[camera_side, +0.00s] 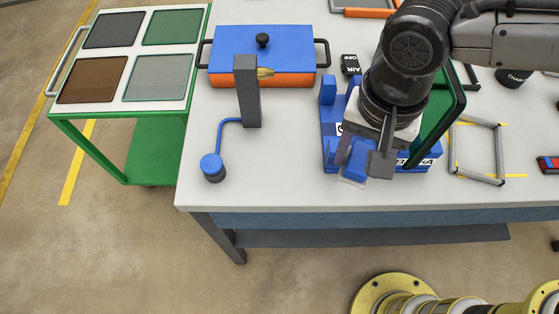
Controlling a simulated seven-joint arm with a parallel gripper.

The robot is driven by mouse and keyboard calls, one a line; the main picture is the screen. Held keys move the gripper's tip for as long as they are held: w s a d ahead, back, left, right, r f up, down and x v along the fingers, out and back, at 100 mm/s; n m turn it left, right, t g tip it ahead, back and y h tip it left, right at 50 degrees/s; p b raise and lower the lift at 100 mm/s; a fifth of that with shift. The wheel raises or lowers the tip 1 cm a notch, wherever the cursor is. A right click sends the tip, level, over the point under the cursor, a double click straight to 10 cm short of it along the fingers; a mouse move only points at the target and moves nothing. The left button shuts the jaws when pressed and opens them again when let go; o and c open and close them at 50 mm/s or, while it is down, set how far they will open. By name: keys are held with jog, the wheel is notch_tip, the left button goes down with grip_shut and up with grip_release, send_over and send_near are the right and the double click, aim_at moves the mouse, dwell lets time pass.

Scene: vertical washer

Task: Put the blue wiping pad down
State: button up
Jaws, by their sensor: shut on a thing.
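The blue wiping pad (355,160) is between the fingers of my gripper (364,165), which is shut on it. My gripper points down near the front edge of the table, in front of a blue fixture (328,95). A green panel (447,108) stands upright in this fixture behind my gripper. The pad's lower end overlaps the front of the fixture in the picture; I cannot tell whether it touches anything. My wrist hides much of the fixture and panel.
A blue and orange box with a lid (262,50), a grey post with a nozzle (247,92) and a blue round-ended part (212,167) stand to the left. A green cart (130,123) with several panels is at far left.

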jog(key=w+a+f, duration=0.5)
jog(key=a, duration=0.2)
send_over(280, 165)
jog(key=f, duration=0.3)
jog(key=d+f, duration=0.1)
jog(key=shift+s+f, duration=0.2)
jog(key=shift+s, duration=0.15)
jog(key=shift+w+a+f, duration=0.4)
jog(key=shift+a+f, duration=0.2)
jog(key=shift+f, duration=1.6)
jog(key=shift+f, duration=0.15)
jog(key=o, duration=1.3)
notch_tip(280, 165, up, 12)
jog(key=shift+r, duration=0.15)
